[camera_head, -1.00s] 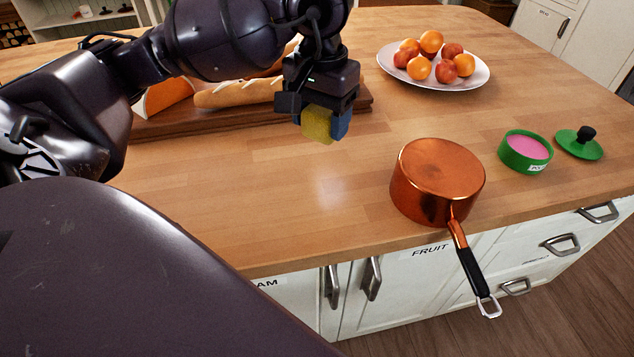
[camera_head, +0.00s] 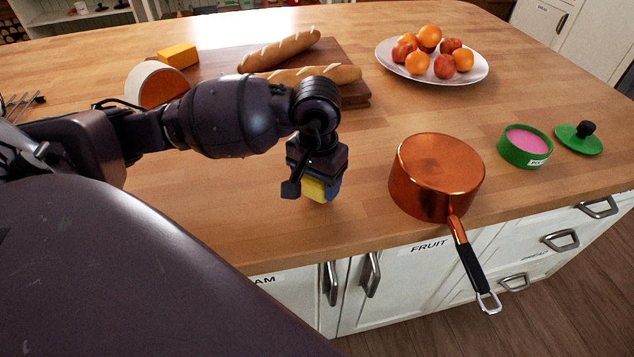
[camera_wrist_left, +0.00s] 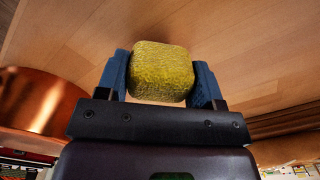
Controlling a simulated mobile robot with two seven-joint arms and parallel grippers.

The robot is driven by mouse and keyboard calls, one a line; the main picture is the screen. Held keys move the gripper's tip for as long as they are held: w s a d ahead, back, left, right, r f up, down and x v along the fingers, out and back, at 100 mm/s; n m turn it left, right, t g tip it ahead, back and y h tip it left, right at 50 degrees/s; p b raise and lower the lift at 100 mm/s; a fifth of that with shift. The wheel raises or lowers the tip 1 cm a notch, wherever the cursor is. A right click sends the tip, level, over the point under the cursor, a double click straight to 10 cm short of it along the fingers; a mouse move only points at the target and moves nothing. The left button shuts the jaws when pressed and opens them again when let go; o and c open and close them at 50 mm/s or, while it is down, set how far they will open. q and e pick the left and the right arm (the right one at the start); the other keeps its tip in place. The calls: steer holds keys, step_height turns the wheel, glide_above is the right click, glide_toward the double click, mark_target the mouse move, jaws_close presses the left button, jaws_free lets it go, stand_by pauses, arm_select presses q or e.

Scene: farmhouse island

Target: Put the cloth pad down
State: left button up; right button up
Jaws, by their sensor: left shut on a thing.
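The cloth pad (camera_head: 314,190) is a small yellow block with a rough, woven-looking surface. My left gripper (camera_head: 322,189) is shut on it, with a blue finger on either side. In the left wrist view the pad (camera_wrist_left: 162,72) sits between the two blue fingertips of the gripper (camera_wrist_left: 161,82), with wooden worktop behind it. In the head view the pad is low over the worktop, left of the copper pot. I cannot tell whether it touches the wood. My right gripper is not in view.
A copper pot (camera_head: 436,175) stands close on the right, its handle over the front edge. A green tub (camera_head: 525,147), its lid (camera_head: 579,139) and a fruit plate (camera_head: 388,69) are farther right. A bread board (camera_head: 355,95) lies behind. Worktop (camera_head: 225,215) in front is clear.

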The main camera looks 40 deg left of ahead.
arm_select(q)
steer(key=shift+f, duration=0.35)
steer(key=shift+f, duration=0.1)
steer(key=shift+f, duration=0.1)
steer(key=o, duration=0.9)
steer(key=shift+r, duration=0.35)
step_height(320, 180, up, 12)
steer(key=shift+f, duration=0.1)
